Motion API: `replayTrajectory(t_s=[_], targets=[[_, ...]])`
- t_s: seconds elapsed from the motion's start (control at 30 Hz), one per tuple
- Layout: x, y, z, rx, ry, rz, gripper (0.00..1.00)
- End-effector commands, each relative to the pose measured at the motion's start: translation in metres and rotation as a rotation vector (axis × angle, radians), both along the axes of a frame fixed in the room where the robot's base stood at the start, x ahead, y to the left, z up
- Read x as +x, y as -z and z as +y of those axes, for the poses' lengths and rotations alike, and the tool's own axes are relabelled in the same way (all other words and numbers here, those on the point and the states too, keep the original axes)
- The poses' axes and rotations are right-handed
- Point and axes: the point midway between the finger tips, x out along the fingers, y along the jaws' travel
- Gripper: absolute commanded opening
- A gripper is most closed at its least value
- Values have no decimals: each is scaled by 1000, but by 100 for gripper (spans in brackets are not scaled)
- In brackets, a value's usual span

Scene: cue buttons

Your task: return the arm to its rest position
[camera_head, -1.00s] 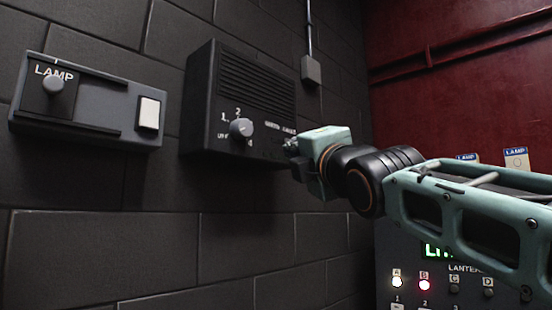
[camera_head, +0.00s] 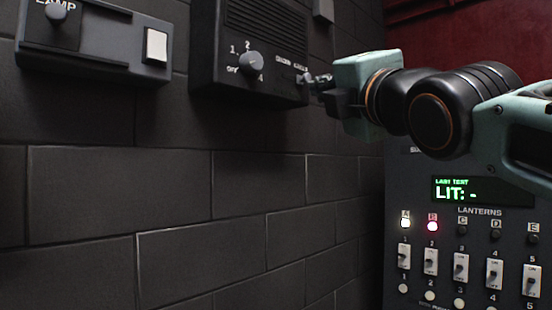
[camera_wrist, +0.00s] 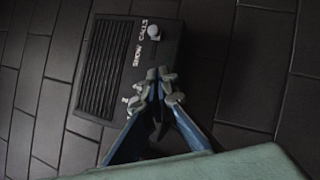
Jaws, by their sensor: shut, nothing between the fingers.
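My gripper (camera_head: 318,83) is at the end of my green and black arm, by the lower right front of a dark speaker box (camera_head: 262,22) on the wall. In the wrist view my gripper (camera_wrist: 160,88) has its fingertips together, with nothing between them, in front of the box (camera_wrist: 110,65). I cannot tell whether the fingertips touch the box. The box has a round knob (camera_head: 251,63) with numbers around it and a grille. Small lettering near the gripper is partly hidden by it.
A lamp switch unit (camera_head: 100,47) with a knob and a white button (camera_head: 156,46) is on the wall at left. A lantern panel (camera_head: 415,180) at right reads "LIT: -", with lights A and B lit above several switches. The brick wall below the boxes is bare.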

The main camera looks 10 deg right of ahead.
Motion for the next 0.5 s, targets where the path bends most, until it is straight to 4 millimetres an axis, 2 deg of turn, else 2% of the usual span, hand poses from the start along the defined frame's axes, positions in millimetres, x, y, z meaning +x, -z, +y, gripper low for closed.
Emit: replayTrajectory(t_s=[0.17,0.27,0.37,0.5], targets=[[2,6,0,25,-4,25,0],[8,33,1,127,-17,119,0],[14,85,1,318,-19,285,0],[8,179,2,664,40,551,0]])
